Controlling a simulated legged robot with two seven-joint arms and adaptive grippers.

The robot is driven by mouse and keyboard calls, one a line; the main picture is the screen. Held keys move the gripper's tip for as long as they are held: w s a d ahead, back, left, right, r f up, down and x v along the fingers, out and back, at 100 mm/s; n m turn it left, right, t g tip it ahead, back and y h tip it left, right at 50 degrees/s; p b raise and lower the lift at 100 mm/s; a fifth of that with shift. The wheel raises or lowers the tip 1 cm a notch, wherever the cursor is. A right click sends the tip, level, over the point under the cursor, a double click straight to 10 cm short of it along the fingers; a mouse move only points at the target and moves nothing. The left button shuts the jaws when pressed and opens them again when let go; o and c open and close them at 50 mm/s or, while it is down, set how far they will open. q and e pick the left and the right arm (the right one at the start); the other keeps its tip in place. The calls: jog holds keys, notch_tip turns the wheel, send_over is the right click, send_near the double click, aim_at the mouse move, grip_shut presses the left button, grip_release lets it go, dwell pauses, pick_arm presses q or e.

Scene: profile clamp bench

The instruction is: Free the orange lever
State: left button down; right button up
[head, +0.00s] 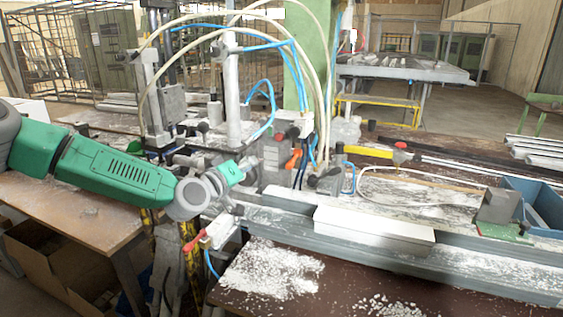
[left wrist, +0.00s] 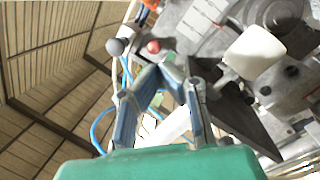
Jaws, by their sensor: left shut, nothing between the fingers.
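The orange lever (head: 293,159) sits on the grey clamp block (head: 273,152) in the middle of the head view. A small orange part, possibly this lever, shows at the top edge of the left wrist view (left wrist: 150,4). My left gripper (head: 247,167) is just left of the clamp block, apart from the lever; its fingertips are hard to make out there. In the left wrist view its fingers (left wrist: 166,73) come together, shut and empty. A red ball knob (left wrist: 153,46) and a dark ball knob (left wrist: 115,46) lie beyond them. My right gripper is not seen.
A red-handled lever (head: 195,241) is below my left wrist. Blue and white hoses (head: 297,62) hang around the clamp block. A long white profile (head: 374,236) lies along the metal rail in front. A blue bin (head: 533,203) stands at the right.

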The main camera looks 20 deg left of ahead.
aim_at(294, 159)
pick_arm(q)
jog(key=w+d+f, duration=0.1)
jog(key=w+d, duration=0.1)
jog(key=w, duration=0.2)
jog(key=w+d+f+p, duration=0.1)
jog(key=w+d, duration=0.2)
jog(key=w, duration=0.2)
jog(key=shift+w+f, duration=0.25)
jog(key=shift+f, duration=0.1)
